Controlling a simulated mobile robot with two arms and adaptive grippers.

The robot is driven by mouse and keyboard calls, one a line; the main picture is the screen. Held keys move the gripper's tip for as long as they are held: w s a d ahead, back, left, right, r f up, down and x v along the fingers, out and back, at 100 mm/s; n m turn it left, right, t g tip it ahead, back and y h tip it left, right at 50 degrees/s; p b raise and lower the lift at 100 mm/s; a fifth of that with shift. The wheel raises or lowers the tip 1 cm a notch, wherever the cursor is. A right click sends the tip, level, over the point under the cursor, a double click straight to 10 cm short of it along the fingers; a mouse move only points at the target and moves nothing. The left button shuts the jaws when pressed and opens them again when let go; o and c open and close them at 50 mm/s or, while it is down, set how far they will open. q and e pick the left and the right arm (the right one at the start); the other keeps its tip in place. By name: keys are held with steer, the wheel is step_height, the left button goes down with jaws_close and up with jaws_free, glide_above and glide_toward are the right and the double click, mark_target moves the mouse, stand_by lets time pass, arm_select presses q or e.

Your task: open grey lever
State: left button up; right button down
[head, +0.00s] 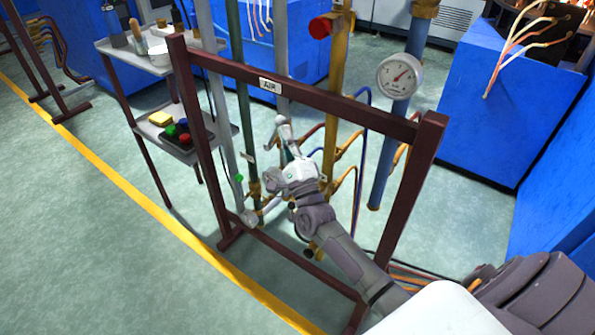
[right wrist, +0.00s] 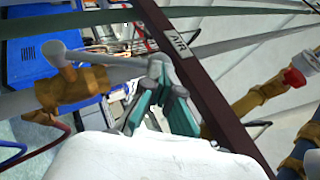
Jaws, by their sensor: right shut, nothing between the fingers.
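The grey lever (right wrist: 112,67) shows in the right wrist view, running from a rounded grey end at the left toward my fingertips. It sits by a brass valve body (right wrist: 75,92). In the head view a grey rounded part (head: 249,217) shows low on the pipes, left of my gripper; I cannot tell for sure that it is the same lever. My right gripper (head: 283,124) is shut and empty among the pipes; its teal fingers show in the right wrist view (right wrist: 158,75). The tips overlap the lever's end there; contact is unclear. My left gripper is out of view.
A dark red frame (head: 330,103) with an AIR sign (head: 270,86) stands around the pipes. A pressure gauge (head: 400,76) and a red knob (head: 320,27) are on pipes nearby. A shelf cart (head: 115,47) stands left. The floor in front is clear.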

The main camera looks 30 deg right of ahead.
mark_target(276, 121)
steer(key=r+n+g+p, duration=0.1)
steer(key=p, duration=0.1)
steer(key=r+y+p, duration=0.1)
steer(key=p, duration=0.2)
steer(key=shift+w+a+r+n+g, duration=0.1)
steer(key=shift+w+a+n+g, duration=0.05)
steer(key=shift+w+n+g, duration=0.2)
steer(key=w+n+g+p, duration=0.1)
steer(key=p, duration=0.2)
steer(key=w+a+r+g+y+p, duration=0.1)
steer(key=p, duration=0.3)
steer(key=shift+n, duration=0.35)
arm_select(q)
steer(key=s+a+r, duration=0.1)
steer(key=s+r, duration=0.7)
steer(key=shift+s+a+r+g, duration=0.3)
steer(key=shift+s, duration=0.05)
arm_select(e)
steer(key=shift+w+a+g, duration=0.2)
steer(key=shift+w+g, duration=0.05)
steer(key=shift+w, duration=0.4)
steer(key=shift+r, duration=0.2)
